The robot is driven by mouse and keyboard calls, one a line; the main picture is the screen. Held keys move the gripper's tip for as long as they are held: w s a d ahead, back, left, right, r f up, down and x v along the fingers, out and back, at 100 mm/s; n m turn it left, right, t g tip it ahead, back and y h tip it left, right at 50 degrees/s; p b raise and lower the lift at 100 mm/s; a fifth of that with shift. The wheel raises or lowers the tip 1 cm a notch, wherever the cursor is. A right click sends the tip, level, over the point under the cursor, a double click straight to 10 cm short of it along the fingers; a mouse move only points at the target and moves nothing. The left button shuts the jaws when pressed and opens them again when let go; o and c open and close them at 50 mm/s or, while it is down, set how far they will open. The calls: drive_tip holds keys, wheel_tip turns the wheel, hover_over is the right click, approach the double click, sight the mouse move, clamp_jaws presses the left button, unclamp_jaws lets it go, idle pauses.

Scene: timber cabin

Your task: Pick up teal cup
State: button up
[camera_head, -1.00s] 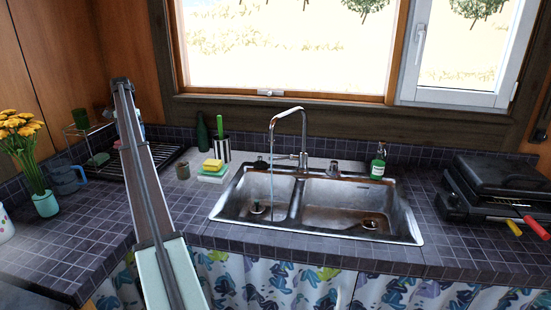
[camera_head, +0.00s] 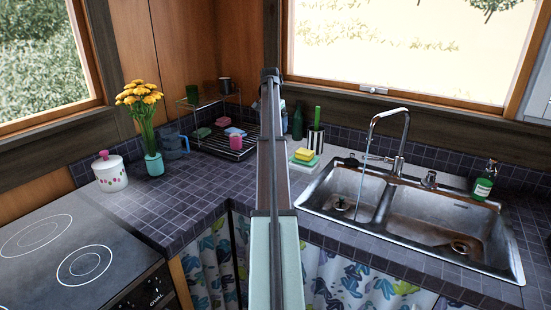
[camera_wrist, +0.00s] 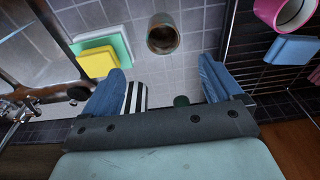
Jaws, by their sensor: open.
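A small cup (camera_wrist: 164,46) with a muted grey-green outside and brown inside stands upright on the tiled counter in the wrist view. It is the nearest match to the teal cup there, though its colour is dull. My gripper (camera_wrist: 160,82) is open and empty, its two blue fingers wide apart. The cup appears above the gap between the fingertips, apart from both. In the head view my arm covers the cup's spot, and the fingertips are not clearly visible.
Yellow and green sponges (camera_head: 303,154) and a striped holder (camera_head: 315,142) stand beside the sink (camera_head: 455,215). A dish rack (camera_head: 240,153) holds a pink cup (camera_head: 237,142); a green cup (camera_head: 225,87) sits on its upper shelf. A teal vase (camera_head: 154,165) holds yellow flowers.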

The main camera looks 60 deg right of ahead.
drive_tip(key=f, duration=0.4)
drive_tip(key=d+f, duration=0.1)
drive_tip(key=f, duration=0.4)
drive_tip(key=d+f, duration=0.1)
drive_tip(key=f, duration=0.3)
drive_tip(key=shift+w+d+f, duration=0.1)
drive_tip(key=shift+w+f, duration=0.15)
drive_tip(key=shift+f, duration=0.05)
drive_tip(key=c, duration=1.2)
drive_tip(key=shift+r, duration=0.1)
